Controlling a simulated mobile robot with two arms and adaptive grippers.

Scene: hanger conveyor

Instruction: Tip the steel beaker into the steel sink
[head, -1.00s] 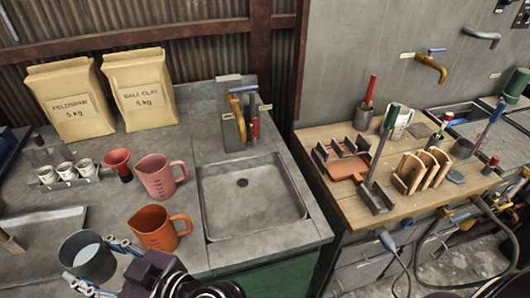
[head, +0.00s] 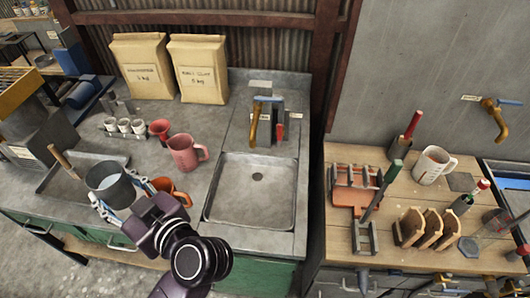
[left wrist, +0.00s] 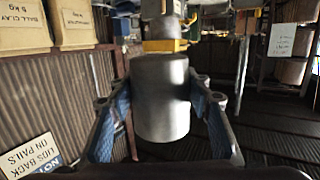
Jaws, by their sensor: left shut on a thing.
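The steel beaker (head: 110,187) is grey and upright, with pale liquid inside, and shows left of the sink in the head view. My left gripper (head: 124,200) is shut on it, with a finger on each side. The left wrist view also shows the beaker (left wrist: 160,100) between the blue finger pads of the gripper (left wrist: 160,115). The steel sink (head: 250,190) is a square basin set in the counter, empty, with a drain; my arm lies between it and the beaker. My right gripper is not in view.
My arm partly hides an orange jug (head: 178,190). A wooden bench (head: 400,240) with tools is on the right.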

